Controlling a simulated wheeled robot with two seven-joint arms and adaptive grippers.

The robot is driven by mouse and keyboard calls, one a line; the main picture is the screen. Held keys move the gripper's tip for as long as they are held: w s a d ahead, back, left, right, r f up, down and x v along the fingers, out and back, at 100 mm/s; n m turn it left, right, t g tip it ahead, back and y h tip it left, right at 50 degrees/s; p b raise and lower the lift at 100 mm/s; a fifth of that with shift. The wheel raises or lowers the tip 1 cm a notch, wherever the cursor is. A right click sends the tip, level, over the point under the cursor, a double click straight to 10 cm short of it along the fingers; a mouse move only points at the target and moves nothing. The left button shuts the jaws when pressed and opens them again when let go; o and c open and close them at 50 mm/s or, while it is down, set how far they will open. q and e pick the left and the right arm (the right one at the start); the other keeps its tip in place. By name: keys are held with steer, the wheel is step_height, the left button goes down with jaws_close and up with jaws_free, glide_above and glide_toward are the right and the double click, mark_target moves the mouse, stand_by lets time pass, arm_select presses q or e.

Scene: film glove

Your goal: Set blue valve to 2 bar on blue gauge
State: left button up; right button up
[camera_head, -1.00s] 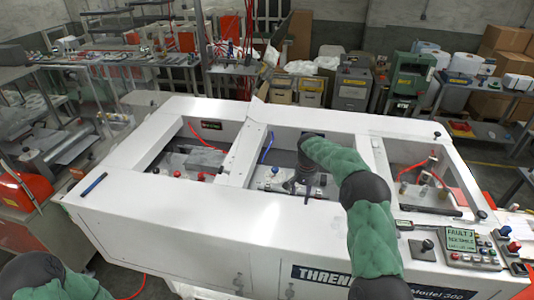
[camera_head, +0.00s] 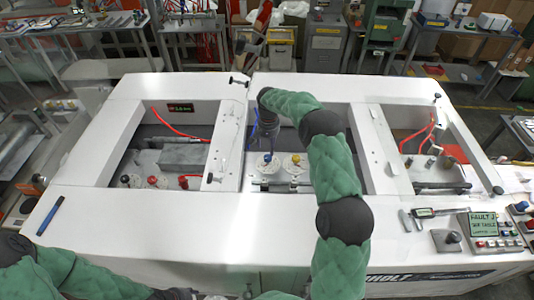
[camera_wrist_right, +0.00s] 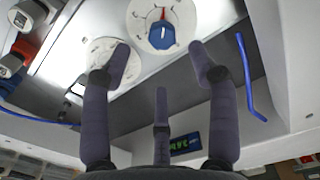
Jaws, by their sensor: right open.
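The blue valve (camera_head: 267,158) is a blue knob on a round white dial in the machine's middle compartment. In the right wrist view the blue valve (camera_wrist_right: 161,35) has a red mark above it on the dial. My right gripper (camera_head: 265,135) points down into this compartment. Its dark fingers (camera_wrist_right: 160,80) are spread open and empty, apart from the knob. A small lit display (camera_wrist_right: 186,143) shows on the compartment wall in the wrist view; its reading is too blurred, and I cannot tell whether it is the blue gauge. My left gripper is not in view.
A yellow knob (camera_head: 295,159) sits beside the blue valve. White frame bars (camera_head: 232,140) border the compartments. Calipers (camera_head: 425,212) and a control panel (camera_head: 490,228) are at right. The front top (camera_head: 180,220) is mostly clear.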

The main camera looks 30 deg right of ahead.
mark_target(268, 157)
step_height(268, 157, down, 7)
steer(key=shift+w+f+p, duration=0.1)
steer(key=shift+w+p, duration=0.05)
steer(key=shift+p, duration=0.5)
steer(key=c, duration=1.1)
